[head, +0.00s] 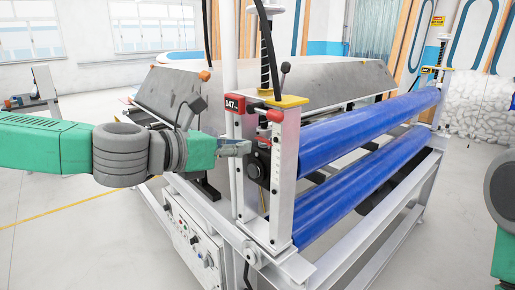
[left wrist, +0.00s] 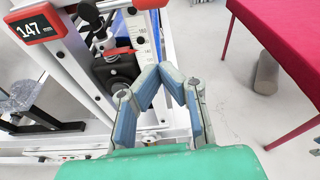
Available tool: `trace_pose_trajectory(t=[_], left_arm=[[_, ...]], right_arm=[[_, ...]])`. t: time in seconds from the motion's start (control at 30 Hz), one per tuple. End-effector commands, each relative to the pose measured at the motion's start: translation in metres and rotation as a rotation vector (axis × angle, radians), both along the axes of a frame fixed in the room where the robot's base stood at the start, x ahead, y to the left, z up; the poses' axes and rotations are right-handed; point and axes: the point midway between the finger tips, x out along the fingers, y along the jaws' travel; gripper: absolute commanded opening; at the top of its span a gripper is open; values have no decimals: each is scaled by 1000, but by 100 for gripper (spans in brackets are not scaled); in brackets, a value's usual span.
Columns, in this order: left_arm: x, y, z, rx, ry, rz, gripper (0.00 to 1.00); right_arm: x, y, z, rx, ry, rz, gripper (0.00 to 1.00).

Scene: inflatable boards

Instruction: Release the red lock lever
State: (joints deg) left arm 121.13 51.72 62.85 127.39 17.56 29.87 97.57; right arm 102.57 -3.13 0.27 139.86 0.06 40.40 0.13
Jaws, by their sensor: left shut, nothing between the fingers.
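My left gripper (head: 246,147) is close to the clamp in the head view, coming from the left. In the left wrist view the gripper (left wrist: 164,72) has its fingertips together, empty, to the right of the lever and apart from it in the picture. My right gripper is out of view.
The white upright carries a red display (head: 233,104) reading 147. Two blue rollers (head: 345,125) extend to the right. A control panel (head: 193,238) is on the lower frame.

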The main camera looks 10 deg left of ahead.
Motion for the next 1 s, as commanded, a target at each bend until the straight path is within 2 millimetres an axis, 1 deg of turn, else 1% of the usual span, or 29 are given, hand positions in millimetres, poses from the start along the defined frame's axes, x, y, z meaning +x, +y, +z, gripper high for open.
trace_pose_trajectory(t=[0.03,0.1,0.2,0.33,0.47,0.87,0.93,0.97,1.0], left_arm=[[-8,8,3,-1,0,1,0],[-18,16,6,-1,1,2,0],[-31,24,10,1,2,1,0],[-41,30,12,3,1,-1,0],[-44,33,12,2,3,0,0],[-44,34,12,2,2,-1,0],[-44,33,7,16,4,-6,0],[-45,31,1,31,5,-12,0],[-46,27,-10,62,7,-24,0]], right_arm=[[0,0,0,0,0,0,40],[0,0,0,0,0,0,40],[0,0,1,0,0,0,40],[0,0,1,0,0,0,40],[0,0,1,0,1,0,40],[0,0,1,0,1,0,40],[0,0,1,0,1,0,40],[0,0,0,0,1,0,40],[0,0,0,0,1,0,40]])
